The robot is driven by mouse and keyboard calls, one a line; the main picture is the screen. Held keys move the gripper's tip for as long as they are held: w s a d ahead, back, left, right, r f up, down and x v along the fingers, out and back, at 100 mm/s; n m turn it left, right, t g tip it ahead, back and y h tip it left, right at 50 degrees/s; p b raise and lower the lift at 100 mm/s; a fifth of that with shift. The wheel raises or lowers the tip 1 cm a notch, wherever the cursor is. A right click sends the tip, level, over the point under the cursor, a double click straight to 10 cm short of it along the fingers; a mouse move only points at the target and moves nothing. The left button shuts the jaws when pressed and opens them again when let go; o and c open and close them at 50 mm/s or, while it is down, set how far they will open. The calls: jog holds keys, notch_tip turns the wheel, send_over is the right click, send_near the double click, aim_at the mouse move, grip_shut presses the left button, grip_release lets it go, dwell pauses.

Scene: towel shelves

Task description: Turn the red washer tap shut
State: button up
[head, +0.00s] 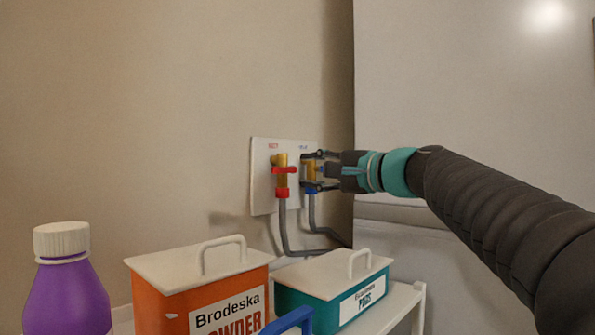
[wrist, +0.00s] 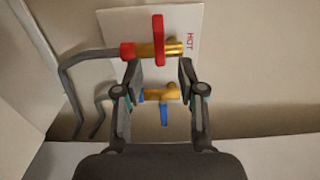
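The red washer tap (head: 285,169) is a brass body with a red lever lying crosswise over it, on a white wall plate (head: 262,152) marked HOT. In the wrist view the red tap (wrist: 158,42) is at the top, beyond my fingertips, its lever square to the brass body. A blue-levered tap (wrist: 163,113) appears between my fingers; in the head view its brass body (head: 309,166) is partly hidden by my gripper. My gripper (head: 318,171) is open, nothing gripped, with its fingers (wrist: 158,74) apart. I cannot tell whether they touch the blue tap.
Grey hoses (head: 284,225) hang from both taps. Below stand an orange powder box (head: 160,291), a teal box (head: 312,310) and a purple bottle (head: 70,295) with a white cap. A pale vertical panel (head: 450,90) is right of the taps. The wall left of the plate is clear.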

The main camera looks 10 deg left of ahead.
jog(key=v, duration=0.6)
jog(key=shift+d, duration=0.15)
